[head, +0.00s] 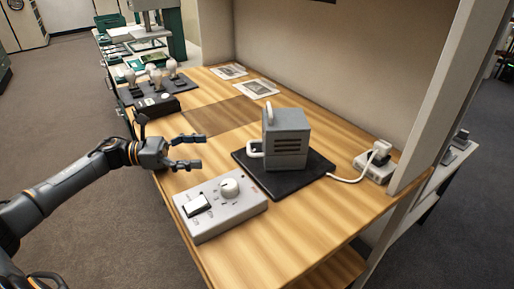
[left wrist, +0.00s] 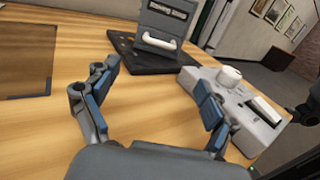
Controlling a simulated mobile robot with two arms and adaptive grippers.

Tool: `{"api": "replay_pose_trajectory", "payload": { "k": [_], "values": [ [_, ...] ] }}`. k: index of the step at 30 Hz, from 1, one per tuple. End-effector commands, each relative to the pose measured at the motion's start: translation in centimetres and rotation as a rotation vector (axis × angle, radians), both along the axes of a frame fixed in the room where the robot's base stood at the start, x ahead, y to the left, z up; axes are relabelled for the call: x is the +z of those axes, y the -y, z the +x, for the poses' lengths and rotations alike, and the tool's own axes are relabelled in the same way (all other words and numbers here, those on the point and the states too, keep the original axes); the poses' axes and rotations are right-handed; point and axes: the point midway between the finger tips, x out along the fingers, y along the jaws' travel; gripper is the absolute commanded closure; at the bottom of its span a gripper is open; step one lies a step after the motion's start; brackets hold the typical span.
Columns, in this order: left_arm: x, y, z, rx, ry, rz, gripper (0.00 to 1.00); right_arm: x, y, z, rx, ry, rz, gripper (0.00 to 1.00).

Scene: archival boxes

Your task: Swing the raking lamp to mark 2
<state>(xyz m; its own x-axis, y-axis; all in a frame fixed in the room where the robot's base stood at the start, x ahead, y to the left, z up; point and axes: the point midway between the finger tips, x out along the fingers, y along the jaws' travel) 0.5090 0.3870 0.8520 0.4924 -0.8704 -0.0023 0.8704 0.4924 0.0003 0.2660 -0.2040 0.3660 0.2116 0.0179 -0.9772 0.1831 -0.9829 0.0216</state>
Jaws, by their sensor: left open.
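The raking lamp seems to be the grey louvred housing (head: 286,140) on a black base plate (head: 260,182), with a white handle (head: 257,149) on its left side. In the left wrist view the housing (left wrist: 166,22) shows at the top, with the white handle (left wrist: 158,43) facing me. I cannot read any marks on the plate. My left gripper (head: 198,151) is open and empty over the wooden table, left of the handle and apart from it. In the left wrist view its two fingers (left wrist: 157,80) are spread below the handle. My right gripper is not in view.
A grey control box (head: 220,206) with a white dial and rocker switch stands in front of the lamp. A white cord runs from the lamp to a socket block (head: 374,167). Small bulbs (head: 157,77) and printed sheets (head: 256,89) lie farther back. The darker table patch (head: 214,117) is clear.

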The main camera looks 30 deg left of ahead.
Motion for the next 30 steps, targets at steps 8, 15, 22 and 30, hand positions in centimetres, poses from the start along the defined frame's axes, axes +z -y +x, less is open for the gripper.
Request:
{"api": "replay_pose_trajectory", "payload": {
  "k": [8, 15, 22, 30],
  "values": [
    [0.4, 4.6, 2.6, -0.003, 0.006, -0.005, 0.15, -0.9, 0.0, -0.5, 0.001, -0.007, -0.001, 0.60],
    [0.3, 8.8, 5.0, -0.002, 0.004, -0.003, 0.15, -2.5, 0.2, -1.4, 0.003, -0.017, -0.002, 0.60],
    [0.1, 11.0, 6.3, 0.000, 0.001, -0.002, 0.15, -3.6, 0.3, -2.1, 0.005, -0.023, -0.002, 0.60],
    [0.0, 11.5, 6.5, 0.000, 0.000, -0.001, 0.15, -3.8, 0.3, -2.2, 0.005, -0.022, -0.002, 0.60]
  ]
}}
